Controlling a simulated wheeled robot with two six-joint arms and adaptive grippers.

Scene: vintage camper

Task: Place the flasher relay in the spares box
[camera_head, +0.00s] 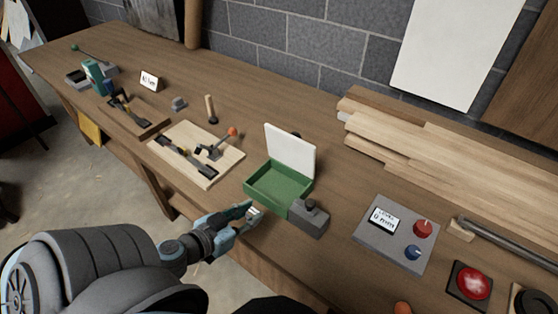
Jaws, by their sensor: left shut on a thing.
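The green spares box (260,196) stands open on the bench in the middle, with its white lid (290,150) raised at the back. The inside that shows looks empty. My left gripper (251,212) is at the near side of the box, just in front of its front wall. It is shut on a small light-coloured block (255,213), which appears to be the flasher relay. The fingers hide part of it. I cannot tell whether it touches the box. My right gripper is not in view.
A grey block with a knob (309,216) stands against the box's right side. A grey control panel (397,232) and a red button (472,282) are further right. A wooden fixture board (197,152) is left, and stacked planks (430,150) lie behind.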

